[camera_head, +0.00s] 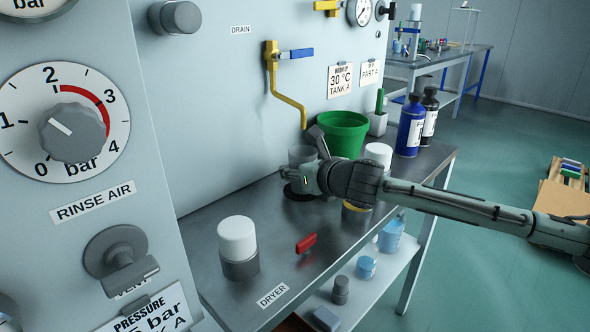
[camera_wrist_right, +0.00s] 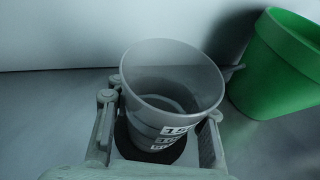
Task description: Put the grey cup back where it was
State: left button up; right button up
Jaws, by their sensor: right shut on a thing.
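The grey cup (camera_head: 302,154) is at the back of the metal bench, near the panel wall. My right gripper (camera_head: 306,181) reaches in from the right and is shut on it. In the right wrist view the grey cup (camera_wrist_right: 170,85) stands upright between the two fingers of my right gripper (camera_wrist_right: 158,135). It looks empty and carries printed number labels. A dark round patch (camera_head: 296,193) shows under the gripper, and also around the cup's base in the wrist view. I cannot tell whether the cup touches it. My left gripper is not in view.
A green bucket (camera_head: 343,134) stands right behind the cup. Blue (camera_head: 411,126) and black (camera_head: 430,113) bottles stand at the bench's far end. A white-topped jar (camera_head: 238,245) and a red handle (camera_head: 306,243) are nearer. A yellow pipe (camera_head: 288,98) hangs above.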

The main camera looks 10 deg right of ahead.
jog(key=o, duration=1.4)
jog(key=shift+f, duration=0.2)
jog(key=shift+r, duration=0.25)
jog(key=v, duration=1.2)
